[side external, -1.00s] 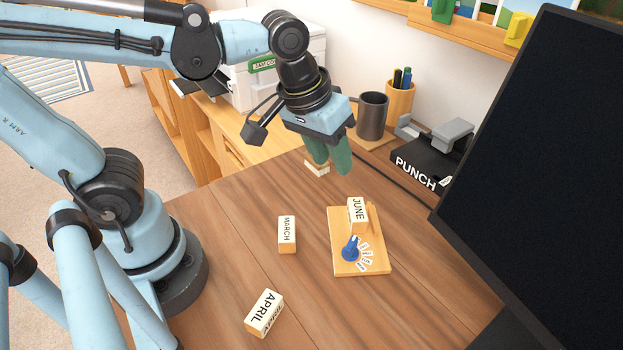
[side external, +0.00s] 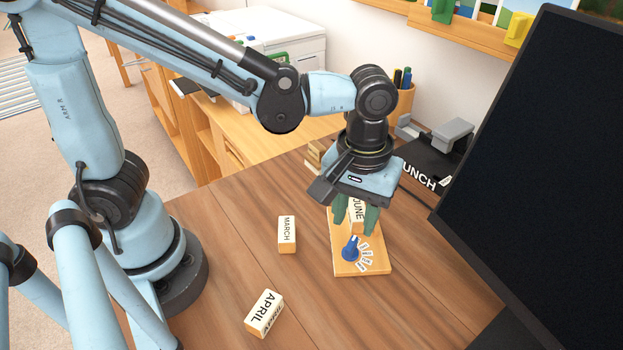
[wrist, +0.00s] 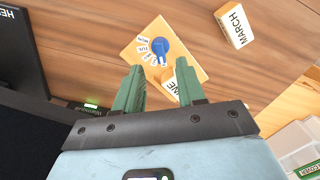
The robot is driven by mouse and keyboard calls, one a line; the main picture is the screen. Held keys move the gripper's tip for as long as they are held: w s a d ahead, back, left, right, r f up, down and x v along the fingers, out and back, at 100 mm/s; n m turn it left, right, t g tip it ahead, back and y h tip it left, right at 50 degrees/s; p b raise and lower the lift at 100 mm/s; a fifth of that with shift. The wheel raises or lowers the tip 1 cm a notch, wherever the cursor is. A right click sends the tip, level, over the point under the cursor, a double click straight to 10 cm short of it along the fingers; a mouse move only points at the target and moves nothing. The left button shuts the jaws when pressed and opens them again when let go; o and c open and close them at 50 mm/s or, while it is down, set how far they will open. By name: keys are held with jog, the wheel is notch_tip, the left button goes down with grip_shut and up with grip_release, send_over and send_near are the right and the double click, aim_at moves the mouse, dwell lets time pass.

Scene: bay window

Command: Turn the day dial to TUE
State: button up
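The day dial is a blue knob (side external: 351,248) on a wooden board (side external: 345,268), with small white day labels (side external: 365,258) fanned beside it. In the wrist view the knob (wrist: 162,46) has labels at its left and below, one reading TUE (wrist: 143,48). Its narrow end seems to point toward the JUNE block side; the exact label is too small to tell. The JUNE block (side external: 358,208) stands at the board's back. My gripper (side external: 356,222) is open above the back of the board, its green fingers apart on either side of JUNE. The wrist view shows both fingers (wrist: 158,76).
A MARCH block (side external: 287,234) stands left of the board, and an APRIL block (side external: 264,313) lies nearer the front. A black monitor (side external: 535,170) rises at the right. A black punch (side external: 430,165) and a pen holder (side external: 404,95) are behind. The table front of the board is clear.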

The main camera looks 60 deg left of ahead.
aim_at(351, 243)
jog(key=shift+f, duration=3.2)
grip_shut()
